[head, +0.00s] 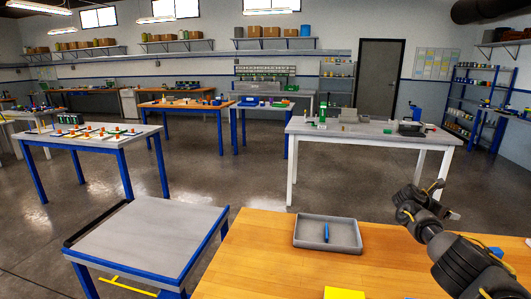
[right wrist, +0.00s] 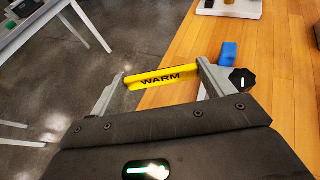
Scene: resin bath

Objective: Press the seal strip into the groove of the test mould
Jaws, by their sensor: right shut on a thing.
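In the right wrist view my right gripper (right wrist: 161,77) is shut on a yellow bar marked WARM (right wrist: 160,79), which spans between its two fingers. The bar is held up, with the floor and the edge of the wooden table behind it. In the head view my right arm comes in from the right above the wooden table (head: 260,262); the yellow bar cannot be made out there. I cannot make out the seal strip or the test mould with its groove in either view. My left gripper is not in view.
A grey tray (head: 300,245) with a small blue object (head: 326,233) lies on the wooden table. A yellow object (head: 344,293) shows at the bottom edge. A blue block (right wrist: 228,54) is near the right finger. A blue-framed cart (head: 150,235) stands at left, a white-legged bench (head: 350,131) behind.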

